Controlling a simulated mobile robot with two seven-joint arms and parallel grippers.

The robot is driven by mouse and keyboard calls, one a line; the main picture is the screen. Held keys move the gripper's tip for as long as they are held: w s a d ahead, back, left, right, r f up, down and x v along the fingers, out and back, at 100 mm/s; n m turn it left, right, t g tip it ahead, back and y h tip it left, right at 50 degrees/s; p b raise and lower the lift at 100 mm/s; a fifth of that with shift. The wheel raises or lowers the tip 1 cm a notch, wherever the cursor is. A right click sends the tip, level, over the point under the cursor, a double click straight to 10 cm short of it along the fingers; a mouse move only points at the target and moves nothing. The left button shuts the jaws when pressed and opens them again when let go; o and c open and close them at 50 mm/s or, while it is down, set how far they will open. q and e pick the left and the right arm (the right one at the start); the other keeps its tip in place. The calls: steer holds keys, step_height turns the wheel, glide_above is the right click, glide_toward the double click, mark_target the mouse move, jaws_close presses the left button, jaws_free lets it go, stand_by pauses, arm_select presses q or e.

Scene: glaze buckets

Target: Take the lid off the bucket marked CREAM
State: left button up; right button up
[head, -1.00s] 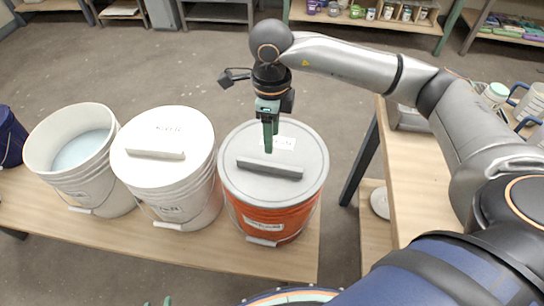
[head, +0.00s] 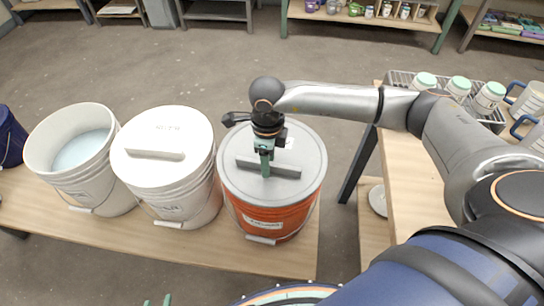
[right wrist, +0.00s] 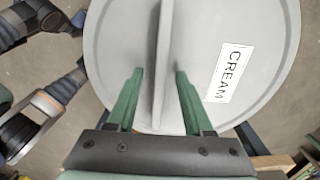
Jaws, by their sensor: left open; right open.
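The bucket marked CREAM is the orange bucket (head: 268,218) at the right end of the bench, and its grey lid (head: 305,150) is on it. The CREAM label (right wrist: 229,73) is readable on the lid in the right wrist view. A raised bar handle (head: 287,172) crosses the lid. My right gripper (head: 266,170) is open at the handle, and in the right wrist view its green fingers (right wrist: 159,72) stand on either side of the handle (right wrist: 162,40). I cannot tell whether they touch it. My left gripper (head: 157,301) shows only its fingertips at the bottom edge, open and empty.
A white bucket with a white lid (head: 165,135) stands left of the orange one. Further left are an open white bucket (head: 85,160) and a dark blue bucket (head: 10,138). A bench (head: 405,190) with a wire rack of jars (head: 458,88) is at right.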

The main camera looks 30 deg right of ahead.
steer(key=shift+f+b, duration=0.2)
steer(key=shift+b, duration=0.15)
stand_by(0.3)
jaws_close()
stand_by(0.5)
stand_by(1.0)
